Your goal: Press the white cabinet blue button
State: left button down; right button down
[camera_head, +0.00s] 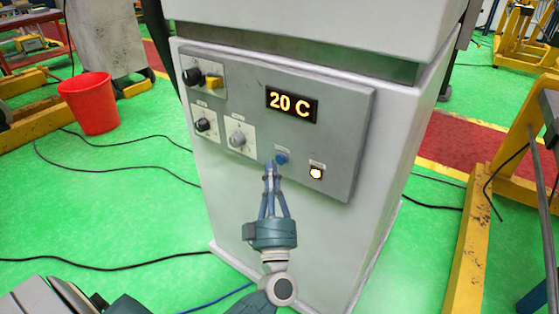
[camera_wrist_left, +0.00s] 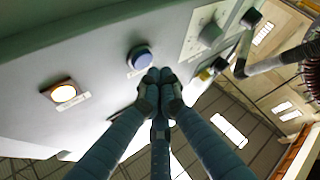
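The white cabinet (camera_head: 290,235) stands in the middle of the head view with a grey control panel (camera_head: 340,130) on its front. The blue button (camera_head: 282,157) is low on the panel, left of a lit white button (camera_head: 316,173). My left gripper (camera_head: 271,166) is just below and slightly left of the blue button, fingers closed together with nothing between them. In the left wrist view the blue button (camera_wrist_left: 140,58) shows whole, just beyond and left of the fingertips (camera_wrist_left: 160,76). I cannot tell whether they touch it. My right gripper is not in view.
The panel also has a display reading 20 C (camera_head: 291,104), black and grey knobs (camera_head: 237,139) and a yellow switch (camera_head: 213,83). A red bucket (camera_head: 90,103) stands at the left. A yellow frame (camera_head: 480,230) is at the right. Cables lie on the green floor.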

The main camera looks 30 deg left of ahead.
pick_arm(q)
jog(key=shift+w, duration=0.1)
jog(key=shift+w, duration=0.35)
jog(key=shift+w, duration=0.3)
dwell(0.8)
jog(key=shift+s+p, duration=0.5)
jog(key=shift+s, duration=0.25)
jog(key=s+p, duration=0.2)
jog(key=s, duration=0.3)
jog(key=shift+a, duration=0.2)
